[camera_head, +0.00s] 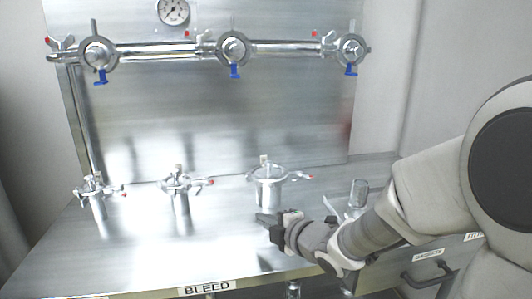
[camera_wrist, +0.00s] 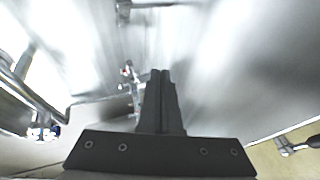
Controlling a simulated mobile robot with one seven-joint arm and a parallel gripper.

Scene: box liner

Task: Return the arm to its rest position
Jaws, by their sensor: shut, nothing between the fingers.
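My gripper (camera_head: 262,218) is shut and empty. In the head view it hangs over the right half of the steel worktop, just in front of the largest metal canister, and points left. In the wrist view its two dark fingers (camera_wrist: 161,76) lie side by side with no visible gap. My arm reaches in from the right side of the head view. Whether the fingertips touch the worktop cannot be told.
Metal canisters with clamped lids stand on the worktop (camera_head: 140,250): left (camera_head: 97,205), middle (camera_head: 180,199) and right (camera_head: 268,190). A clear glass piece (camera_head: 358,192) stands near my forearm. A pipe (camera_head: 160,50) with blue-handled valves and a gauge (camera_head: 174,10) crosses the back panel.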

